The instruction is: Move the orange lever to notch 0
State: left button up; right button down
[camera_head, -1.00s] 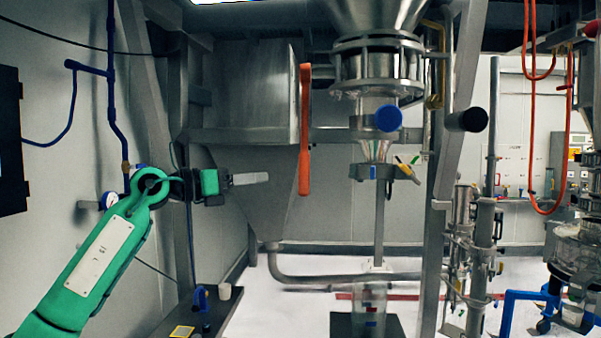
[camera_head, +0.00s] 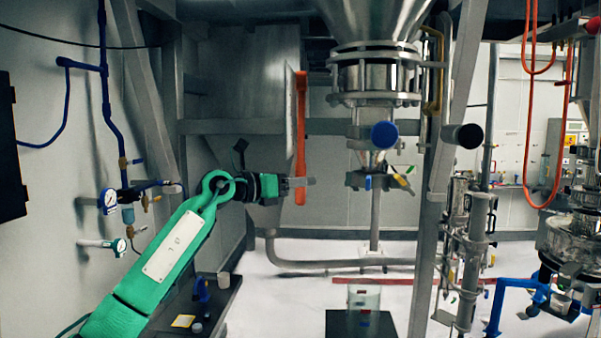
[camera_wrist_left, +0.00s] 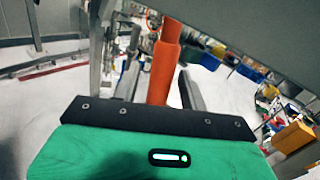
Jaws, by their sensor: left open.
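The orange lever (camera_head: 301,130) hangs nearly upright beside the grey metal cabinet (camera_head: 245,90) in the head view. My left gripper (camera_head: 306,182) is at the lower part of the lever, its fingers pointing right. In the left wrist view the lever (camera_wrist_left: 163,62) runs between the two open fingers, and a gap shows beside it. I cannot tell whether either finger touches it. The notch marks are not readable. My right gripper is not in view.
A steel hopper (camera_head: 375,70) with a blue round knob (camera_head: 384,135) stands right of the lever. A slanted steel post (camera_head: 433,190) is farther right. Gauges and blue pipes (camera_head: 106,95) line the left wall. A dark bench (camera_head: 215,300) lies below my left arm.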

pick_arm(q)
jog(key=shift+w+d, duration=0.2)
jog(key=shift+d, duration=0.1)
grip_shut()
jog(key=shift+s+r+n+y, duration=0.2)
jog(key=shift+s+n, duration=0.1)
jog(key=shift+s, duration=0.4)
jog(key=shift+s+r+n+y, duration=0.2)
jog(key=shift+s+n, duration=0.1)
jog(key=shift+s, duration=0.4)
grip_release()
jog(key=shift+s, duration=0.1)
